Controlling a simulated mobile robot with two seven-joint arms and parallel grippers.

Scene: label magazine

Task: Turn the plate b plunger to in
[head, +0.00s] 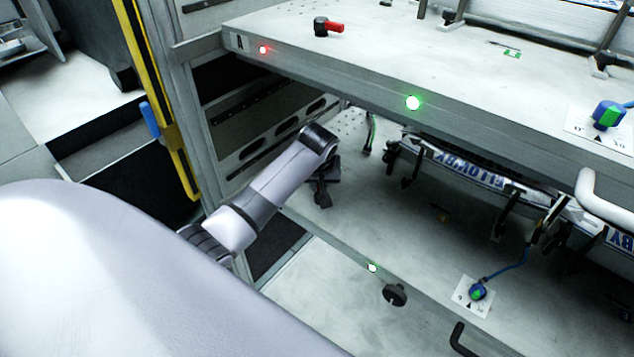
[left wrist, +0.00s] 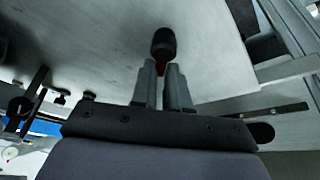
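My left gripper (head: 322,188) is below the upper plate, over the left part of the lower plate (head: 420,215). In the left wrist view, a plunger with a round black knob (left wrist: 163,43) stands just beyond the two grey fingertips (left wrist: 161,72). In the head view my gripper hides this plunger. A similar plunger with a red lever (head: 328,27) sits on the upper plate, marked A. My right gripper is not in view.
The upper plate's front edge (head: 340,85), with red and green lights, overhangs my left arm. Labelled bars with black clamps (head: 470,172) stand at the lower plate's back. A blue-green knob (head: 477,292) sits at its front right. A slotted side panel (head: 270,140) is beside the gripper.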

